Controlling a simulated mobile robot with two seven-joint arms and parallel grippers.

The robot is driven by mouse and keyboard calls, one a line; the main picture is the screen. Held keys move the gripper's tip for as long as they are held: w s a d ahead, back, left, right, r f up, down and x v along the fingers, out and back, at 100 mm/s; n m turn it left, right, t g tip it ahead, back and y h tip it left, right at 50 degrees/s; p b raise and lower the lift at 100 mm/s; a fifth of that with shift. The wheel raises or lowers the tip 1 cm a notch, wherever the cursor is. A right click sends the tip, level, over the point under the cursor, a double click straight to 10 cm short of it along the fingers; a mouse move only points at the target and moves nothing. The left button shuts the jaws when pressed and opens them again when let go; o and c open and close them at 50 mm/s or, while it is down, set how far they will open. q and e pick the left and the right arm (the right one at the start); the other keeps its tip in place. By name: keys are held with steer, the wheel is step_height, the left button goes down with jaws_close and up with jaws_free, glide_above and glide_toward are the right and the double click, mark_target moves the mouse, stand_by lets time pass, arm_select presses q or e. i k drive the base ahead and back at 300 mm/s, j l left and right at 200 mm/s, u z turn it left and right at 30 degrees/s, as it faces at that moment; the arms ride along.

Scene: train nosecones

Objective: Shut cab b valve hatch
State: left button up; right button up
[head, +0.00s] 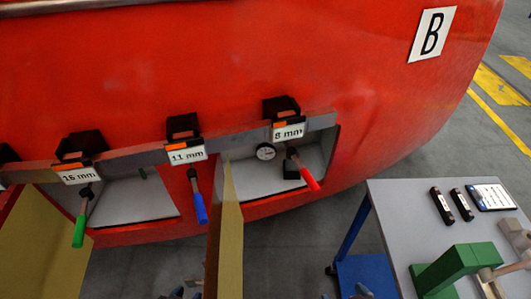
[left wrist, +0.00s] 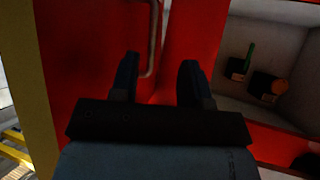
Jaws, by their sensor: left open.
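The red cab nosecone (head: 300,50) carries a B sign (head: 432,34). A hatch door (head: 228,245) stands open, swung out almost edge-on between two open recesses, its yellowish side showing. Another open yellowish door (head: 35,245) is at the far left. Which one is the valve hatch I cannot tell for sure. My left gripper (head: 186,292) is just at the bottom edge, left of the middle door. In the left wrist view the open, empty jaws (left wrist: 160,80) face a red panel with a metal handle (left wrist: 152,40). Dark bluish tips (head: 360,291) at the bottom may be my right gripper.
The right recess (head: 265,180) holds a gauge (head: 265,152). Green (head: 80,230), blue (head: 200,208) and red (head: 309,179) handled tools hang below size labels. A grey table (head: 400,215) with a green block (head: 455,265) stands at the right. Grey floor lies between.

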mark_target(38, 260)
steer(key=k+j, duration=0.1)
steer(key=j, duration=0.2)
steer(key=k+j+u, duration=0.15)
steer(key=j, duration=0.5)
steer(key=k+j+u, duration=0.1)
steer(key=j, duration=1)
steer(key=j+z, duration=0.15)
steer(key=j, duration=0.95)
steer(key=j+z, duration=0.3)
steer(key=j, duration=0.15)
steer(key=k+j+z, duration=0.1)
steer(key=j+z, duration=0.2)
steer(key=j, duration=0.15)
steer(key=k+z, duration=0.1)
steer(key=k, duration=0.35)
